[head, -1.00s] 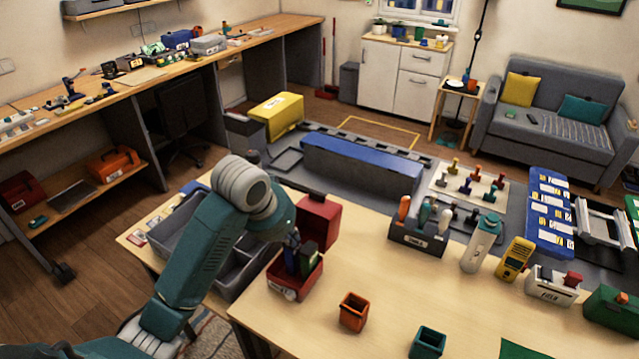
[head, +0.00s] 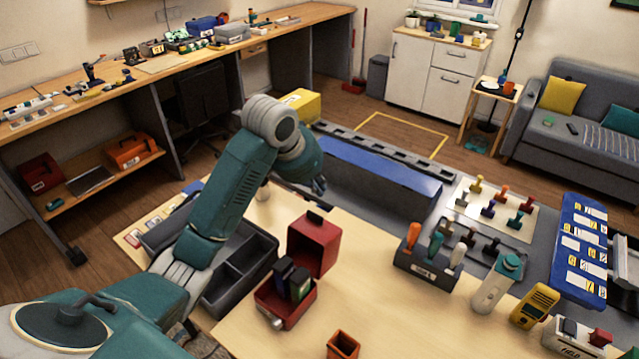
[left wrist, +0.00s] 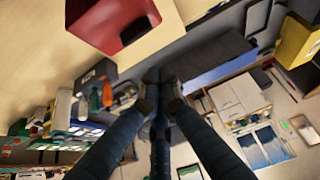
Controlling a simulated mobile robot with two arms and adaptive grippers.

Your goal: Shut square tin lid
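The square red tin (head: 284,306) stands on the light wooden table, with dark blocks and a small pale item inside. Its red lid (head: 316,246) is open and stands upright at the tin's far side, with a black tab on its top edge. My left gripper (head: 318,186) is in the air beyond the lid, apart from it. In the left wrist view the gripper's fingertips (left wrist: 158,76) are together with nothing seen between them, and the red lid (left wrist: 95,25) is at the top. My right gripper is out of view.
A grey divided tray (head: 243,262) is left of the tin, under my left arm. An orange cup (head: 342,345) is in front to the right. A grey tool holder (head: 428,272) stands farther right. The table between the lid and the holder is clear.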

